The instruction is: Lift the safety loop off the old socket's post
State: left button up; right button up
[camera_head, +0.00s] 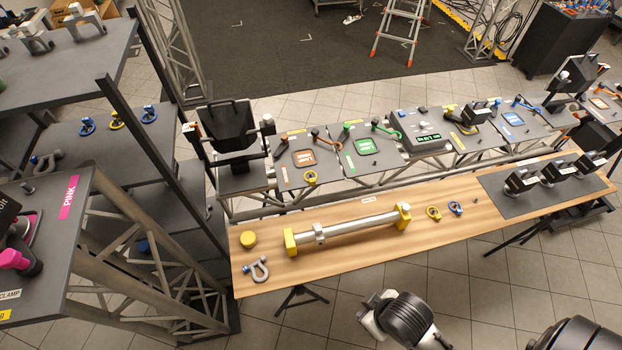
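A row of dark panels on the truss carries coloured sockets and loops. An orange loop (325,139) lies by an orange label plate (303,157). A green loop (386,130) lies by a green label plate (369,146). Which one is the old socket's safety loop, and whether any loop sits around a post, I cannot tell at this size. Parts of my arms show at the bottom edge, apart from the panels. Neither gripper's fingertips can be made out.
A wooden bench (337,258) stands before the truss, with a silver bar in yellow end blocks (347,229), a shackle (258,269), yellow and blue eye rings, and clamps on a dark mat (500,199). Dark shelves (59,65) and a pink-labelled truss stand stand left.

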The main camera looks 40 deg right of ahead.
dwell(0.3)
pick_arm(q)
jog(key=o, duration=0.6)
jog(key=shift+c, duration=0.2)
jog(key=shift+w, duration=0.1)
